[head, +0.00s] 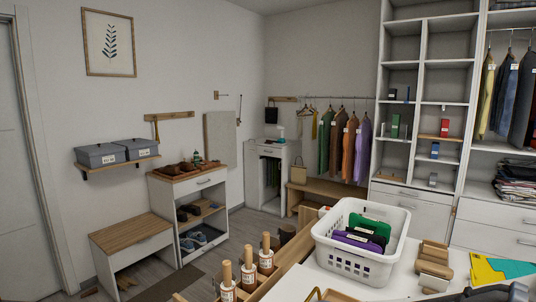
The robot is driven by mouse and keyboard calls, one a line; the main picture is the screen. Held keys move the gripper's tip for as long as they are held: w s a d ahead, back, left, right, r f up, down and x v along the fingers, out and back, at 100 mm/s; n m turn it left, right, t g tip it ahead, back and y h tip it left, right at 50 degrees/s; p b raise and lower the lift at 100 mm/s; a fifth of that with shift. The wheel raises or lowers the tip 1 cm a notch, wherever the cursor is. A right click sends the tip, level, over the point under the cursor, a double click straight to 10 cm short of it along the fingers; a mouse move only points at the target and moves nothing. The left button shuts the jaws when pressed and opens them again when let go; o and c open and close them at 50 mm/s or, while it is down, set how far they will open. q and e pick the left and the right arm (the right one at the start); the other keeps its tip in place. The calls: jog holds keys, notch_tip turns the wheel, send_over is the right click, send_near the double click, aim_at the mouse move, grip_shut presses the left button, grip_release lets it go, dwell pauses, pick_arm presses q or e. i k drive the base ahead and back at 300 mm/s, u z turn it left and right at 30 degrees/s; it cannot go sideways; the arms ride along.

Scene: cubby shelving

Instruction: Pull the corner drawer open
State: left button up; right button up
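A small white cabinet (252,178) stands in the far corner of the room. Its top drawer (269,152) has a small dark handle and looks shut. Below the drawer is an open compartment with dark green items hanging in it. A few small things stand on the cabinet top.
A white counter (300,284) with a white basket (341,264) and wooden-handled stamps or bottles (248,278) fills the foreground. A shoe cabinet (208,180) and low bench (133,238) line the left wall. Clothes (349,150) hang right of the corner.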

aim_at(274, 152)
jog(key=u, duration=1.2)
jog(key=i, duration=4.25)
jog(key=z, duration=2.25)
jog(key=i, duration=4.15)
